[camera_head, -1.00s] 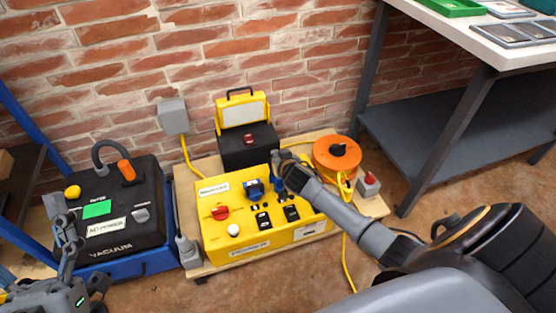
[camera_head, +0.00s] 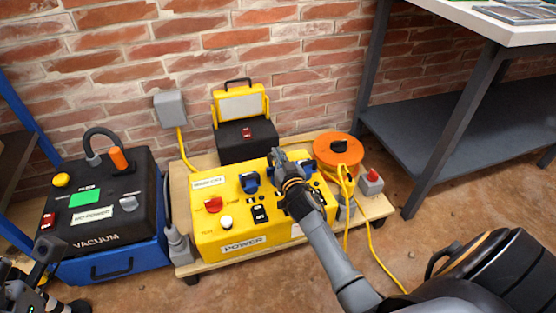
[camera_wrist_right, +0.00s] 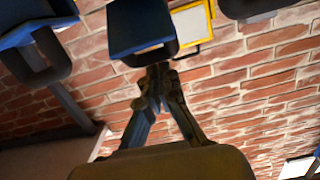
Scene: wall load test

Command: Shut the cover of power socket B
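The yellow power box (camera_head: 215,235) stands on a wooden pallet and carries blue socket covers. One blue cover (camera_head: 249,182) shows left of my right gripper (camera_head: 277,158); another (camera_head: 304,165) shows just right of it. No socket letter is readable, so I cannot tell which is B. In the right wrist view, a blue cover with a dark rim (camera_wrist_right: 140,28) is directly beyond the fingertips (camera_wrist_right: 157,82), which are together with nothing between them. Contact with the cover is unclear. Another blue cover (camera_wrist_right: 38,35) is at the left. My left gripper (camera_head: 25,292) is low at the left edge.
A black vacuum unit (camera_head: 100,205) on a blue base stands left of the box. Behind the box are a yellow work lamp (camera_head: 240,106) and a brick wall. An orange cable reel (camera_head: 338,145) and red button box (camera_head: 370,180) are right, near a grey-legged bench (camera_head: 450,130).

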